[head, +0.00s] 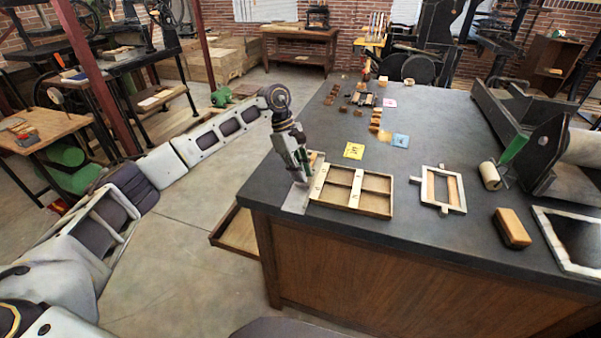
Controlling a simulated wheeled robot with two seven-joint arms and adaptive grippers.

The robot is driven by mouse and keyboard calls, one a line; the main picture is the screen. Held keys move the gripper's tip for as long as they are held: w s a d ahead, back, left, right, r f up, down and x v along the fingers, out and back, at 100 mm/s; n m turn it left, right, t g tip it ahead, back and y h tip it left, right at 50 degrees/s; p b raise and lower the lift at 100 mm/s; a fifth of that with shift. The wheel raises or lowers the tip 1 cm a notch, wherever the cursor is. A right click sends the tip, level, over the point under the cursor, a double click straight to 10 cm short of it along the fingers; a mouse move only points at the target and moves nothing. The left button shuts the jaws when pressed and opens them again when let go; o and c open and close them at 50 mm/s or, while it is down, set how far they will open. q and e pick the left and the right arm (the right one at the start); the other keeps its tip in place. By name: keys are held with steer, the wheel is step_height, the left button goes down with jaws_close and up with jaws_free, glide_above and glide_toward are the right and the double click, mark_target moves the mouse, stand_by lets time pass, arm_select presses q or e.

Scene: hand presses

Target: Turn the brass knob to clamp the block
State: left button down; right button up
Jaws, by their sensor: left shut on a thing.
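My left gripper (301,176) points down at the near left corner of the dark table. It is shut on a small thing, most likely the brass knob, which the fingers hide. A flat grey metal plate (295,203) lies under and in front of the fingertips at the table's left edge. A small wooden block (318,158) shows just right of the gripper, partly behind it. I cannot tell whether the block is touched by a clamp. My right gripper is not in view.
A wooden divided tray (377,201) lies right beside the gripper. A pale frame with wood inside (462,188), a wooden-backed brush or block (512,228) and a roller (490,175) lie further right. A black press (545,140) stands at the right. An open drawer (234,233) juts out at the left.

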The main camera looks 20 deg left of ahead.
arm_select(q)
steer(key=c, duration=1.3)
jaws_free()
steer(key=shift+r, duration=0.15)
steer(key=s+v, duration=0.1)
steer(key=v, duration=0.6)
steer(key=shift+w+r, duration=0.4)
steer(key=shift+w, duration=0.1)
steer(key=shift+a, duration=0.15)
